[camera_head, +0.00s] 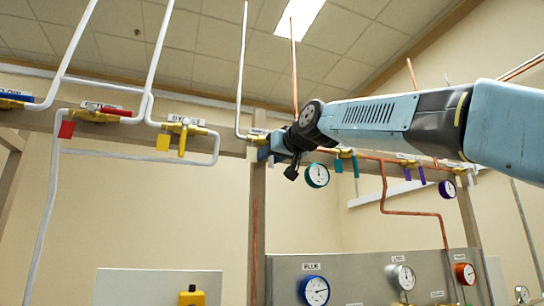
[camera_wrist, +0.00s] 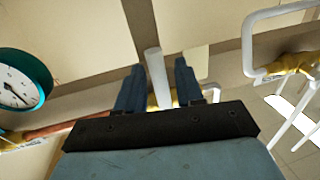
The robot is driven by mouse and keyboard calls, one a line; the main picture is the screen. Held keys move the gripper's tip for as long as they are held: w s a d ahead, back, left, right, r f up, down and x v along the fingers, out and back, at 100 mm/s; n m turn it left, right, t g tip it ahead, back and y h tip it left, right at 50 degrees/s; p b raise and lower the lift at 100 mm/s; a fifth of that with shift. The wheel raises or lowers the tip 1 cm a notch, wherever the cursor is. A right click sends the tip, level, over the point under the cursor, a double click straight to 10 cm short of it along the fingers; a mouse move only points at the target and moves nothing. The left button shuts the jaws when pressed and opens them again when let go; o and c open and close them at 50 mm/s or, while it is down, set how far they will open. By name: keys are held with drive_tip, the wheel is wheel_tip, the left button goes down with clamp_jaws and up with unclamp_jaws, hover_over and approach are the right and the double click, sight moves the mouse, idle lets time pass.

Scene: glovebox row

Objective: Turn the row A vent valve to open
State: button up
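My gripper (camera_head: 270,150) is at the overhead pipe rail in the head view and hides most of a brass valve (camera_head: 257,138). In the wrist view my gripper (camera_wrist: 158,82) is open, with a pale grey lever (camera_wrist: 154,68) between its two dark blue fingers. Gaps show on both sides of the lever. The lever's free end points toward the top of this view, which appears upside down. Part of the brass body (camera_wrist: 152,100) shows behind the fingers. I cannot read a vent label, so I cannot tell which valve this is.
Left along the rail are a yellow-handled valve (camera_head: 182,140), a red-handled valve (camera_head: 97,113) and a blue-handled valve (camera_head: 15,99). A teal gauge (camera_head: 317,175) hangs close right of my gripper; it also shows in the wrist view (camera_wrist: 20,88). White and copper pipes surround the rail.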

drive_tip(key=shift+c, duration=0.5)
clamp_jaws()
